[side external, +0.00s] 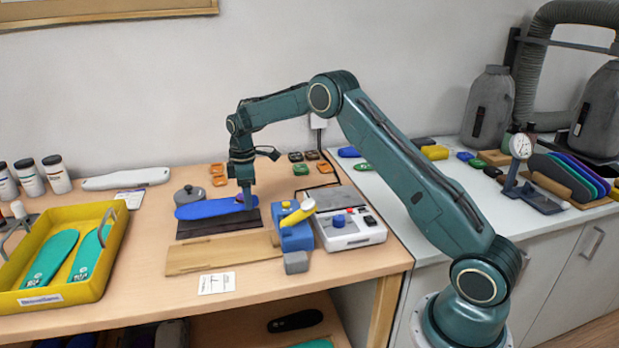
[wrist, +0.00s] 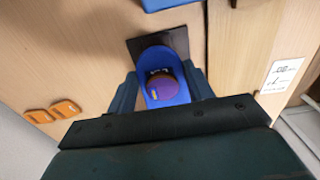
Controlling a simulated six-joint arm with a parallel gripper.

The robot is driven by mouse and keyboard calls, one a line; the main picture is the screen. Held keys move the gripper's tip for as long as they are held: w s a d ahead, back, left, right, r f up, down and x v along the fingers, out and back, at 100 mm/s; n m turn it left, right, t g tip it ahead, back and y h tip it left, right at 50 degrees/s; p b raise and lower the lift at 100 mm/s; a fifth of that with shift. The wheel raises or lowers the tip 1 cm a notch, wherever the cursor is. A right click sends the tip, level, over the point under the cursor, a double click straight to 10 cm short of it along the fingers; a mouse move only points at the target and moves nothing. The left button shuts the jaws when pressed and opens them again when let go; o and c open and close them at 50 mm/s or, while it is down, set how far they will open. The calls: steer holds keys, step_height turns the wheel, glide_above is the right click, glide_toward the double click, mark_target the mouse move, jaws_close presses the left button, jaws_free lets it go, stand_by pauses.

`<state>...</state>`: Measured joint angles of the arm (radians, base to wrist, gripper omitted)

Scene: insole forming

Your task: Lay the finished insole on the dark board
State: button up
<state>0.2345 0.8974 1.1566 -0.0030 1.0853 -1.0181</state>
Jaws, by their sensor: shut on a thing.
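The blue insole (side external: 210,209) is at the dark board (side external: 216,226), lying flat above it; I cannot tell whether it touches. My gripper (side external: 248,196) points down and is shut on the insole's right end. In the wrist view the fingers (wrist: 164,84) stand on both sides of the insole (wrist: 151,54), which carries a round purple patch with a small orange mark at the near end. The dark board (wrist: 178,39) shows beyond and beside the insole there. The insole hides part of the board.
A wooden board (side external: 220,254) lies in front of the dark board. A blue device with a yellow handle (side external: 295,232) and a grey-white control box (side external: 347,222) stand to the right. A grey round lidded pot (side external: 188,194) is behind. A yellow tray (side external: 75,290) with green insoles is at left.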

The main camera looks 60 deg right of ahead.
steer(key=shift+f, duration=0.15)
steer(key=shift+f, duration=1.45)
steer(key=shift+f, duration=0.4)
stand_by(0.3)
steer(key=o, duration=1.4)
steer(key=shift+o, duration=0.2)
steer(key=shift+r, duration=0.15)
steer(key=shift+r, duration=3.85)
